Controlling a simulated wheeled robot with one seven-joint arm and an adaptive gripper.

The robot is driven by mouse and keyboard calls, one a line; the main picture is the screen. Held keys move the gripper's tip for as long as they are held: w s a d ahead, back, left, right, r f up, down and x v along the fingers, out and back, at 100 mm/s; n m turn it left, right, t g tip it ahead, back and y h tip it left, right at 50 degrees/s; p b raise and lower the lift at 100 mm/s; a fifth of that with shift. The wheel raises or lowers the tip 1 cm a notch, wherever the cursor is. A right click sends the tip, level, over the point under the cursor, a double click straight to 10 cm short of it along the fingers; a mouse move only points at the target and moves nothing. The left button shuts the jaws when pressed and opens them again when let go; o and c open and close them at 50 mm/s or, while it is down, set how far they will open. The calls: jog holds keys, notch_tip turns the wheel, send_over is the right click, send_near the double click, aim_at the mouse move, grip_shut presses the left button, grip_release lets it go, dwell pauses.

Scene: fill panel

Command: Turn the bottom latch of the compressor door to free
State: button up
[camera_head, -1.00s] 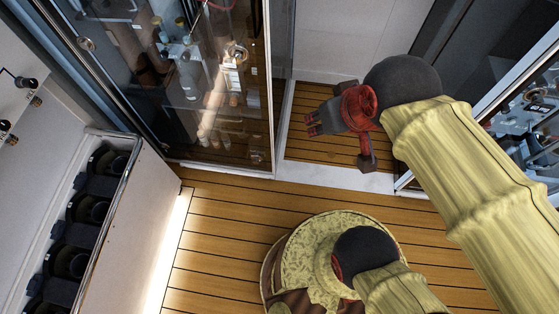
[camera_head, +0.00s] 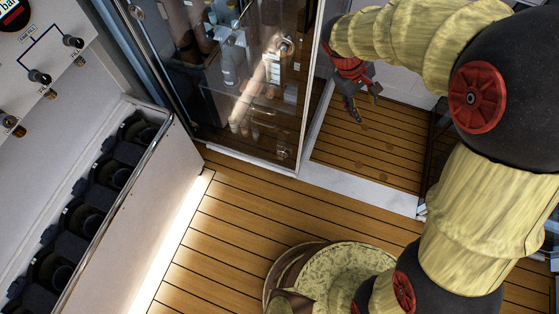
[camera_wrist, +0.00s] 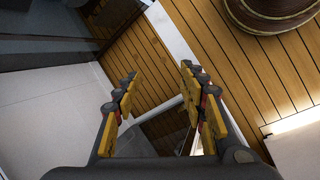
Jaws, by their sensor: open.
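A tall glass door (camera_head: 252,120) with a pale metal frame stands at top centre in the head view, with pipes and fittings visible behind it. I cannot tell for sure that it is the compressor door, and I cannot make out its bottom latch in either view. My gripper (camera_head: 363,104) hangs just right of the door's frame edge, above the wooden floor of a doorway, apart from the door. In the wrist view my gripper (camera_wrist: 158,76) shows its yellow-padded fingers apart with nothing between them. A pale frame edge and dark pane lie beyond the fingers.
A white sill (camera_head: 365,187) crosses the doorway below my gripper. A white cabinet (camera_head: 125,215) with several black round items stands at left, below a panel with knobs (camera_head: 40,76). The wooden floor (camera_head: 235,225) between is clear.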

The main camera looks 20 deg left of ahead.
jog(key=w+a+f+n+h, duration=0.1)
jog(key=w+a+f+n, duration=0.15)
jog(key=f, duration=0.35)
jog(key=w+a+f+n+h, duration=0.1)
jog(key=a+f, duration=0.3)
jog(key=f, duration=0.2)
jog(key=n+t+y+b, duration=0.3)
jog(key=n+t, duration=0.8)
jog(key=n, duration=1.2)
send_near(280, 159)
jog(key=w, duration=0.1)
jog(key=shift+y, duration=0.3)
jog(key=x, duration=0.2)
jog(key=b+x, duration=0.1)
jog(key=x, duration=0.1)
jog(key=b+x, duration=0.1)
jog(key=x, duration=0.2)
jog(key=shift+s+d+f, duration=0.15)
jog(key=shift+d+f, duration=0.1)
jog(key=shift+d, duration=0.05)
jog(key=shift+w+d+f, duration=0.1)
jog(key=shift+w, duration=0.5)
jog(key=shift+c, duration=1)
grip_shut()
